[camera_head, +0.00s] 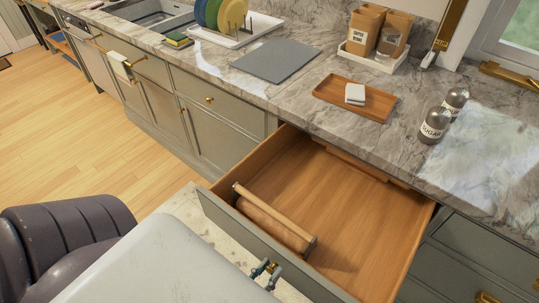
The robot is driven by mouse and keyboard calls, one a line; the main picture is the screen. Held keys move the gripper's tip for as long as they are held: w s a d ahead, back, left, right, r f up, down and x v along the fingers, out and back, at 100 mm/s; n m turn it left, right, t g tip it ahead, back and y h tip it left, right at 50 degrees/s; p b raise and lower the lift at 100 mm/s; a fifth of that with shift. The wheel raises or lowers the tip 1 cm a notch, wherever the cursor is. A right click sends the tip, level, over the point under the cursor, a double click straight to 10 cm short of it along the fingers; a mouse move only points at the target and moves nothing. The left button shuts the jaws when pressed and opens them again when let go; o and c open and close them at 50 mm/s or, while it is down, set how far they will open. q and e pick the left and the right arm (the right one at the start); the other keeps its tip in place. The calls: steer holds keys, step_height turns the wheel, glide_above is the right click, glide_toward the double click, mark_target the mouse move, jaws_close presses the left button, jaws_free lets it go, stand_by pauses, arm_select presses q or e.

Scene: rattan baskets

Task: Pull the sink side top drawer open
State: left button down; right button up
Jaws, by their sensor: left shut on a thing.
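A wide top drawer (340,215) with a grey-green front and wooden inside is pulled well out from under the marble counter. A wooden rolling pin (272,222) lies in it near the front. My left gripper (267,271) is at the outer face of the drawer front, shut on its small brass knob; my own pale body part hides much of the arm and front. Another top drawer (225,107) to the left, nearer the sink (155,12), is closed, with a brass knob. My right gripper is not in view.
The marble counter holds a wooden tray (340,103), two shakers (445,112), paper bags (375,32), a grey mat (276,60) and a dish rack (235,30). A towel (121,66) hangs at the left. The wooden floor (75,125) at left is clear.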

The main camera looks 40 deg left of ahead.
arm_select(q)
steer(key=c, duration=0.8)
jaws_free()
steer(key=shift+s, duration=0.2)
steer(key=s, duration=1.1)
steer(key=shift+s+a, duration=0.2)
steer(key=shift+s, duration=0.1)
